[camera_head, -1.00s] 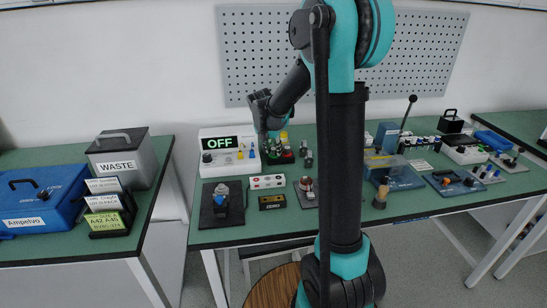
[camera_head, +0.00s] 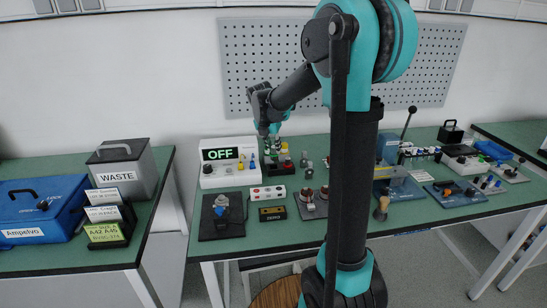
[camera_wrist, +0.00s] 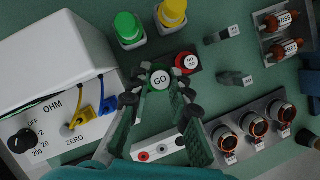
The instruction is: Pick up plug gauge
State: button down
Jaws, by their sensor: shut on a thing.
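In the wrist view, a round piece marked GO (camera_wrist: 160,80), the plug gauge, sits between the fingertips of my gripper (camera_wrist: 160,90). It has a white label face and a green rim. A red-rimmed round piece marked NOT GO (camera_wrist: 188,62) is close beside it, at its upper right. My gripper (camera_head: 270,131) is shut on the GO gauge. In the head view it is above the rear part of the bench, right of the white meter box, and the gauge is too small to make out. The wrist view hides the gauge's lower body.
A white ohm meter box (camera_wrist: 50,75) with blue and yellow plugs stands left. Green-topped (camera_wrist: 127,26) and yellow-topped (camera_wrist: 172,12) items stand behind. A tray of round copper-coloured parts (camera_wrist: 254,125) is at lower right. A white strip with sockets (camera_wrist: 165,148) lies in front.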

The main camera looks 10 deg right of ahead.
aim_at(273, 147)
notch_tip(273, 147, up, 14)
dwell(0.3)
